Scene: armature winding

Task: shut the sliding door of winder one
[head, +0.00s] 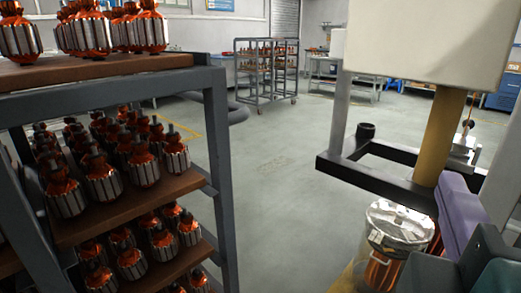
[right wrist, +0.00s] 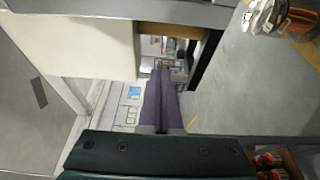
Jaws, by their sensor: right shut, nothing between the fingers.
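A machine with a cream-white housing (head: 430,38) stands at the right of the head view, with a dark frame and a tan post below the housing. I take it to be the winder, but I cannot tell its number. My right gripper (head: 452,182) has purple fingers and is in front of this machine at the lower right. In the right wrist view the fingers (right wrist: 163,72) are together and empty, pointing toward a gap beside a cream panel (right wrist: 90,38). I cannot tell whether this panel is the sliding door or whether the fingers touch it. My left gripper is out of view.
A grey rack (head: 218,165) with brown shelves of copper-wound armatures stands close on the left. A clear-sided drum (head: 398,222) of copper wire stands below the machine. A wheeled rack (head: 266,72) is farther back. Grey floor (head: 280,190) between is open.

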